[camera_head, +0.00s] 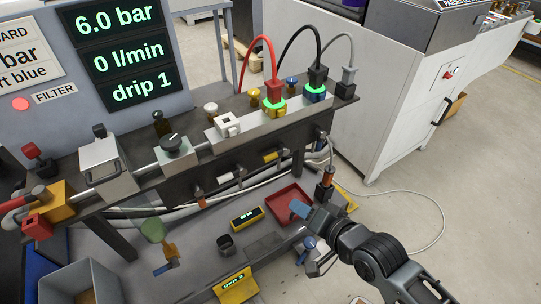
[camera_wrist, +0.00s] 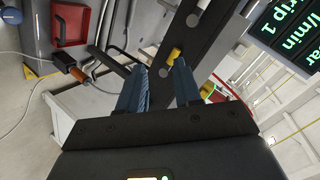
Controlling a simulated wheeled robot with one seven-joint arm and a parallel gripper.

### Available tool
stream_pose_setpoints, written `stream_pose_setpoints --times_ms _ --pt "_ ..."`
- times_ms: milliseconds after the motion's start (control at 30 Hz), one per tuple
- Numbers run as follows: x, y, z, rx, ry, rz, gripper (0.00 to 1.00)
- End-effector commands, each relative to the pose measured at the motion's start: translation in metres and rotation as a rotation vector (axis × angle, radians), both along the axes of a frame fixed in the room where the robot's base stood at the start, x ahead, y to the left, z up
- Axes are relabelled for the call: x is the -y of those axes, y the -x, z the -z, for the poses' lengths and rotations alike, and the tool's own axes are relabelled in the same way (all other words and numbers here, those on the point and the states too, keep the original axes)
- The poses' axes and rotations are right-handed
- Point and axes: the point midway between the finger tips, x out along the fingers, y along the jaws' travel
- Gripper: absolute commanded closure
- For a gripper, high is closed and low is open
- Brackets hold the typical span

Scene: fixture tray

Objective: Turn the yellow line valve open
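The yellow line valve appears to be the small yellow handle (camera_head: 271,156) on the front of the dark rail, below the yellow socket. Its body and exact angle are too small to make out. A yellow piece that looks like the same handle (camera_wrist: 175,55) shows beyond my fingertips in the wrist view, against the dark beam. My gripper (camera_head: 300,227) is in front of the bench, right of and below the handle in the head view. Its blue fingers (camera_wrist: 160,66) stand apart with nothing between them, and the handle seems clear of them.
A white handle (camera_head: 226,177) and a brown-orange one (camera_head: 199,197) sit left along the rail. Hoses hang behind. A red tray (camera_head: 273,209) lies below, near my gripper. The yellow socket (camera_head: 274,111) holds a red plug. The display (camera_head: 128,55) reads 6.0 bar, 0 l/min, drip 1.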

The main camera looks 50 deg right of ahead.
Motion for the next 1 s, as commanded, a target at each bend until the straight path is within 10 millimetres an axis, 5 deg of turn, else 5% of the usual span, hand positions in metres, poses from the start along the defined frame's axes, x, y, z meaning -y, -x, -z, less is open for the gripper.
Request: stream_pose_setpoints --times_ms 100,300,567,1000 --pt "0.033 -0.045 -0.001 0.017 -0.174 0.124 0.66" --pt "0.071 -0.096 -0.007 0.037 -0.412 0.276 0.66" --pt "0.089 -0.120 -0.009 0.045 -0.525 0.344 0.66" --pt "0.102 -0.169 0.025 0.045 -0.525 0.344 0.66"
